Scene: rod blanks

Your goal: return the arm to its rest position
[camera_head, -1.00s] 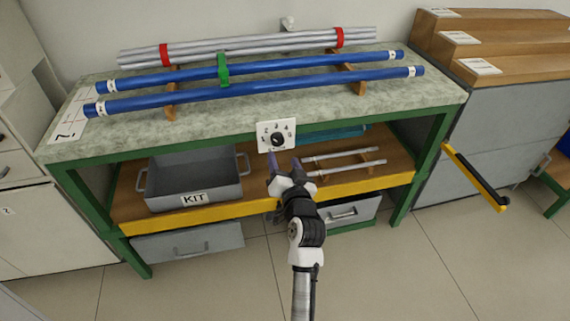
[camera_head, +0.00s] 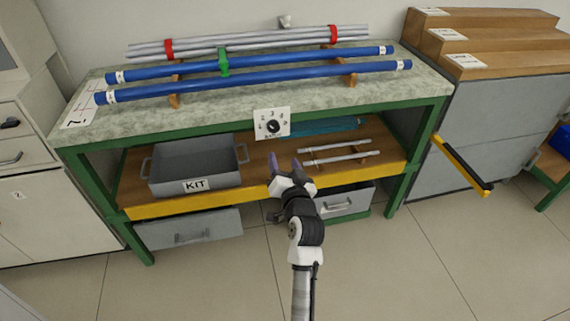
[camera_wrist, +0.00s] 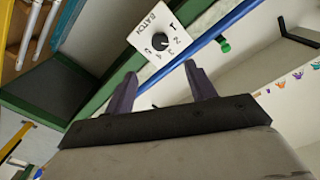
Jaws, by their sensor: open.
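My gripper (camera_head: 284,165) is open and empty in front of the workbench, near the front edge of the lower shelf. Its two purple fingers also show apart in the wrist view (camera_wrist: 160,88), with nothing between them. A white dial plate (camera_head: 271,124) with a black knob hangs on the bench's front rail, just above and beyond my fingertips in the head view. The dial plate also shows in the wrist view (camera_wrist: 158,42), beyond the fingertips, with the word BATCH and numbers on it. I cannot tell the exact gap between fingers and plate.
The green-framed workbench (camera_head: 400,112) carries blue rods (camera_head: 270,81) and grey rods on wooden supports. The lower shelf holds a grey KIT tray (camera_head: 195,172) and two thin rods (camera_head: 340,158). A yellow-and-black bar (camera_head: 460,165) juts out at right. The floor in front is clear.

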